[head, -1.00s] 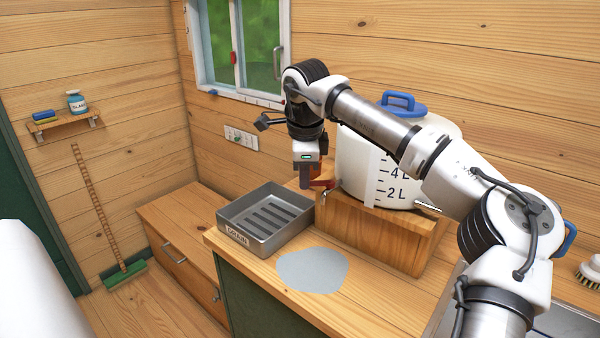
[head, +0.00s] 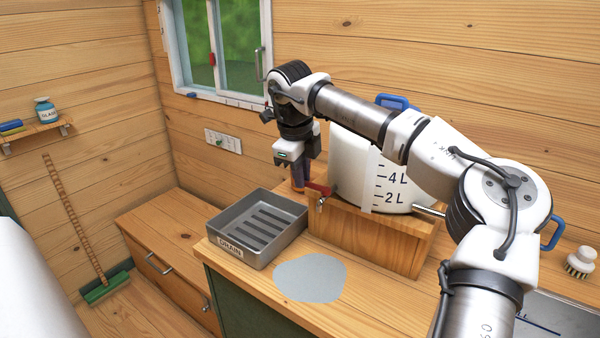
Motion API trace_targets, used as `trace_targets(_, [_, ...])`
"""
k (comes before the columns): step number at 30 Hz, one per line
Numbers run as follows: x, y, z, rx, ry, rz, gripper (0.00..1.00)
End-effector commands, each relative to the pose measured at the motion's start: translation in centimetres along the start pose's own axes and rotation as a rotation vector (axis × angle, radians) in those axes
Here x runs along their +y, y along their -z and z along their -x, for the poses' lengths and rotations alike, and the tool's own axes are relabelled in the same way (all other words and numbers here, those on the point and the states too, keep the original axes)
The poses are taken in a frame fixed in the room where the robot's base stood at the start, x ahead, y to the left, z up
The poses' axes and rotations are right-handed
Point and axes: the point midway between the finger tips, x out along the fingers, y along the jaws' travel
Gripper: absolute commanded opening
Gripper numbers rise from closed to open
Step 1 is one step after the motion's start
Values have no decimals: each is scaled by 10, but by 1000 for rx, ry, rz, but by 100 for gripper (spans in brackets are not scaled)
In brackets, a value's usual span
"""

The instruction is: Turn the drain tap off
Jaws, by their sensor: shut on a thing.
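The white container (head: 351,165) with a blue lid handle and litre marks stands on a wooden block (head: 370,239) on the counter. The drain tap (head: 318,189) shows a red handle at the container's lower left, above the block's left end. My gripper (head: 299,184) points down just left of the container, with its fingers at the red handle and shut on it. The fingers partly hide the handle and the tap body behind them. The grey metal tray marked DRAIN (head: 258,229) lies left of the block, below the tap.
A grey puddle-like patch (head: 311,280) lies on the counter in front of the block. A brush (head: 580,262) and a sink edge (head: 545,318) are at the right. A window (head: 222,50) is behind my arm.

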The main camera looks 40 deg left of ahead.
Motion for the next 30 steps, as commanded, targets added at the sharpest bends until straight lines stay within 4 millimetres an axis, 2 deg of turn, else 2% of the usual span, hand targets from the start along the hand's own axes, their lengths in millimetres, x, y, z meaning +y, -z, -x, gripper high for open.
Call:
trace_targets(9, [-6,0,0,17,1,-90,0])
trace_targets(23, [-6,0,-1,19,1,-101,0])
trace_targets(24, [-6,0,-1,19,1,-101,16])
trace_targets(28, [-6,0,-1,19,1,-101,33])
trace_targets(30, [-6,0,-1,19,0,-100,34])
